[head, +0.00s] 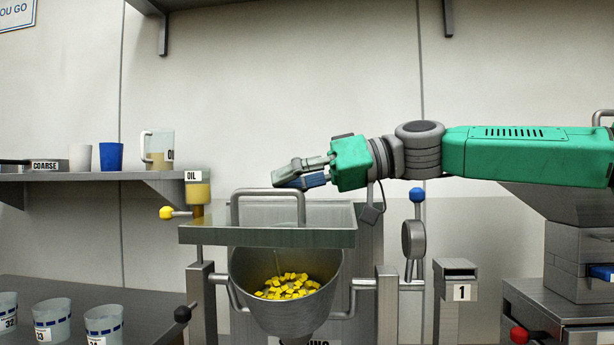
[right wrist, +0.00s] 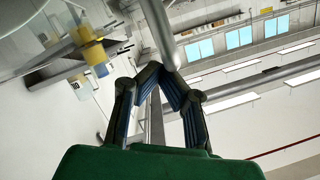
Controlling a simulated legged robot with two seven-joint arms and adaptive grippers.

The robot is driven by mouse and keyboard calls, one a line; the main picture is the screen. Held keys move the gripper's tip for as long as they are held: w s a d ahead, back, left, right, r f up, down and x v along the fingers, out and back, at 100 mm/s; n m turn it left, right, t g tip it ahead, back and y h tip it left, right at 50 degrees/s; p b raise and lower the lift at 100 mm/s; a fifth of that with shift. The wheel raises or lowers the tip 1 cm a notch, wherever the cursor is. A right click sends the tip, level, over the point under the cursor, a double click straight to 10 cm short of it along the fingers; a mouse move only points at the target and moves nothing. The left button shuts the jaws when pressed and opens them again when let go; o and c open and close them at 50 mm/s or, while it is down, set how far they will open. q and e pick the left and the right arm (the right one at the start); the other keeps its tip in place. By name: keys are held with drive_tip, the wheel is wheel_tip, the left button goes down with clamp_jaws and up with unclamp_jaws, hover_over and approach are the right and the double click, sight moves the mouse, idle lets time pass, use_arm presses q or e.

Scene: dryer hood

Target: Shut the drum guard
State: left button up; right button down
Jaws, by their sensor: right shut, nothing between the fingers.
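The drum guard (head: 330,238) is a clear, grey-edged panel with a raised grey bar handle (head: 235,208). It lies roughly level across the top of the steel drum (head: 250,290); I cannot tell whether it touches the rim. Yellow pieces (head: 290,285) lie inside the drum. My right gripper (head: 275,180) is shut and empty, its fingertips close to the handle's top bar at its right part. In the right wrist view the closed fingers (right wrist: 165,70) are near a grey bar (right wrist: 158,30), likely the handle; contact is unclear. My left gripper is out of view.
The oil dispenser (head: 198,193) with its yellow-knobbed lever stands at the guard's left. A blue-knobbed lever (head: 416,196) and a post labelled 1 (head: 457,285) stand at the right. Labelled cups (head: 52,320) stand at the lower left.

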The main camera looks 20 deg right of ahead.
sight(241, 224)
drive_tip(key=a+f+b, duration=0.1)
drive_tip(key=a+f+n+b, duration=0.1)
drive_tip(key=f, duration=0.1)
drive_tip(key=a+f+n+b, duration=0.1)
drive_tip(key=f, duration=0.1)
drive_tip(key=shift+s+a+f+h+b, duration=0.1)
drive_tip(key=shift+a+f+h+b, duration=0.1)
drive_tip(key=shift+f+h+b, duration=0.1)
use_arm(q)
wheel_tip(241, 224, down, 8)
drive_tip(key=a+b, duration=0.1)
drive_tip(key=b, duration=0.2)
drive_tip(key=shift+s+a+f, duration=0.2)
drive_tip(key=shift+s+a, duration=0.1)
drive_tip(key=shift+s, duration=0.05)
use_arm(e)
drive_tip(key=shift+d+f+n+t, duration=0.2)
drive_tip(key=shift+f+n, duration=0.1)
drive_tip(key=shift+f, duration=0.35)
drive_tip(key=shift+d+f+n+t, duration=0.2)
drive_tip(key=shift+f+n, duration=0.1)
drive_tip(key=shift+f, duration=0.3)
drive_tip(key=shift+d+f+n+t, duration=0.2)
drive_tip(key=shift+f+n, duration=0.1)
drive_tip(key=shift+f, duration=0.35)
